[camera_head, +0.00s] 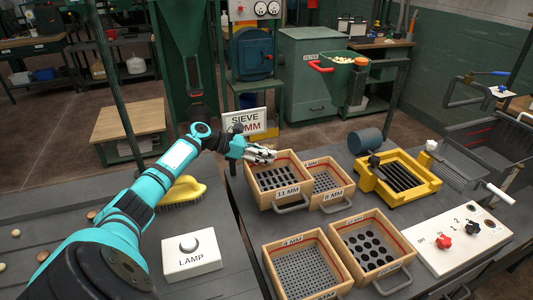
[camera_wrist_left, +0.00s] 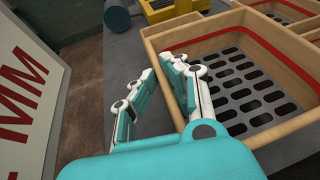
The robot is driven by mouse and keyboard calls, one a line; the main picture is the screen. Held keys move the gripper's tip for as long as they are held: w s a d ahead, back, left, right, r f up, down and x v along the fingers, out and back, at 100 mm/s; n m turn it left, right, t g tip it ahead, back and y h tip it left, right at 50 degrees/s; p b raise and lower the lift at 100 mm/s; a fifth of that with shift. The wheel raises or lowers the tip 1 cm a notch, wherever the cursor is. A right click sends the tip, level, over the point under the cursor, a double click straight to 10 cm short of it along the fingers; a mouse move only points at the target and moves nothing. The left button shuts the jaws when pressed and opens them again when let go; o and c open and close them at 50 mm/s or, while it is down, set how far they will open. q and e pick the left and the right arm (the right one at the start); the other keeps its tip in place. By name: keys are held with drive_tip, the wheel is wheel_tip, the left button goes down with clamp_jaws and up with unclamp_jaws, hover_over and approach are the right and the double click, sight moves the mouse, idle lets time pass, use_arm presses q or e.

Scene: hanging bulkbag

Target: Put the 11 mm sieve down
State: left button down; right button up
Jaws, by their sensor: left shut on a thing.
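The 11 mm sieve (camera_head: 274,201) is a wooden box with a red line inside and a slotted dark bottom. In the head view it is on the grey bench, next to the 8 mm sieve (camera_head: 331,200); I cannot tell whether it touches the bench. My left gripper (camera_head: 268,155) is shut on its far left wall. In the left wrist view the gripper's fingers (camera_wrist_left: 166,70) are at the wall of the sieve (camera_wrist_left: 219,34), whose slots show clearly. The fingers hide part of that wall. My right gripper is not in view.
Two more sieves stand in front: the 4 mm one (camera_head: 273,266) and one with large round holes (camera_head: 345,232). A yellow frame (camera_head: 417,165) and a blue-grey cylinder (camera_head: 366,141) are to the right. A sieve sign (camera_head: 244,121) stands behind. A lamp button box (camera_head: 191,263) is left.

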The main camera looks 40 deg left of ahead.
use_arm(q)
drive_tip(key=c, duration=1.4)
unclamp_jaws()
drive_tip(key=shift+f, duration=0.1)
drive_tip(key=b+v, duration=0.1)
drive_tip(key=v, duration=1.1)
drive_tip(key=shift+a+r, duration=0.1)
drive_tip(key=shift+r, duration=0.2)
